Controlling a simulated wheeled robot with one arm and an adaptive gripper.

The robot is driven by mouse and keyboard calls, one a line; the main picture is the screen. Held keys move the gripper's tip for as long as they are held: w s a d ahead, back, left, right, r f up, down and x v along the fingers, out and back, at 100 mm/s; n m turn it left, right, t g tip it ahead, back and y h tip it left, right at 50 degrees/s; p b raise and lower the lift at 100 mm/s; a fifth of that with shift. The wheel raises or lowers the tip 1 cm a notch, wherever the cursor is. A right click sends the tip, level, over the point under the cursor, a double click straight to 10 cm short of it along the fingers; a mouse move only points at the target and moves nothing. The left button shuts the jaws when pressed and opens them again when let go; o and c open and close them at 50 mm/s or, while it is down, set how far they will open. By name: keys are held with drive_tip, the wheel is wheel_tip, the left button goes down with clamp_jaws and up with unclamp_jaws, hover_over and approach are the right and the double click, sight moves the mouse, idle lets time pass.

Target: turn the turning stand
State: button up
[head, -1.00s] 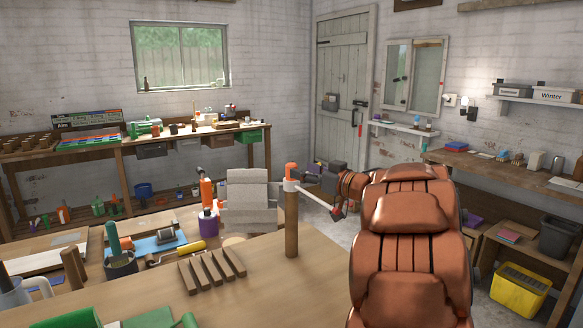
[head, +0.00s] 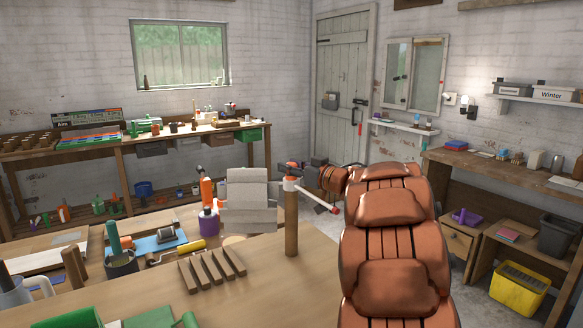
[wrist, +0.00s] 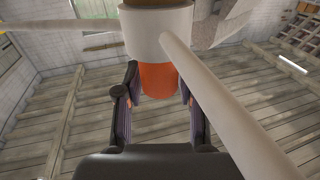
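The turning stand is a wooden post (head: 291,225) on the bench with a white collar (head: 290,184) and an orange cap. A pale rod with a red tip (head: 335,210) sticks out from the collar toward the lower right. My gripper (head: 303,165) is at the cap, behind and to the right of the post. The wrist view shows the white collar (wrist: 158,32), the orange cap (wrist: 158,78) and pale rods running out to both sides. My gripper's fingers (wrist: 158,92) stand apart on either side of the cap, with a gap visible at the left. Finger contact is unclear.
A grey stepped block (head: 248,195) stands just left of the post. A slotted wooden rack (head: 211,268), a yellow roller (head: 182,250) and an orange bottle (head: 206,188) are on the left. The bench (head: 260,295) is clear in front of the post.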

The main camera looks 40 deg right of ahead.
clamp_jaws()
